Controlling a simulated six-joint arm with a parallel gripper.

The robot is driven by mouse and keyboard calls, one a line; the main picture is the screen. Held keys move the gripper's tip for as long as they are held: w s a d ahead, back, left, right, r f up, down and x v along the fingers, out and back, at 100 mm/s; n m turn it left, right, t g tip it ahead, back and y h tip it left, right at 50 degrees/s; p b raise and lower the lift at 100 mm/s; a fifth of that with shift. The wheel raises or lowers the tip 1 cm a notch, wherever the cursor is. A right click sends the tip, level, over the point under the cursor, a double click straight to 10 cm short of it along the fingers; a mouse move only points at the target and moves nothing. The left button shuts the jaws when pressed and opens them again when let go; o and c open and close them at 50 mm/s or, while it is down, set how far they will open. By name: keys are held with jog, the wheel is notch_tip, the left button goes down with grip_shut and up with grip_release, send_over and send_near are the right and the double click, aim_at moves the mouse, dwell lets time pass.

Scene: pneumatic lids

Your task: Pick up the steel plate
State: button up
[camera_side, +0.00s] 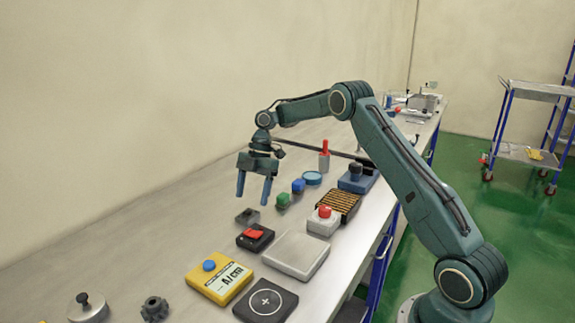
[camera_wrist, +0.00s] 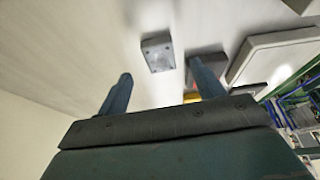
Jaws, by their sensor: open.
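Two grey metal-looking pieces could be the steel plate; I cannot tell which is meant. A small square grey piece (camera_side: 248,216) lies flat on the table below my gripper (camera_side: 254,201). In the wrist view this small piece (camera_wrist: 157,53) shows just beyond and between my fingertips (camera_wrist: 160,74). A larger flat pale-grey plate (camera_side: 296,254) lies nearer the table's front edge; part of it shows in the wrist view (camera_wrist: 268,52) at upper right. My gripper is open and empty, with its fingers pointing down and apart from the table.
Close to the small piece stand a black box with a red top (camera_side: 255,237), a green-topped piece (camera_side: 283,200) and a blue-topped piece (camera_side: 298,187). A yellow box (camera_side: 218,278) and a black circle-marked pad (camera_side: 265,300) lie in front. The table by the wall is clear.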

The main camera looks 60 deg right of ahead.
aim_at(248, 214)
jog(key=shift+x, duration=2.4)
jog(key=c, duration=1.3)
jog(key=shift+r, duration=0.15)
jog(key=shift+r, duration=4.85)
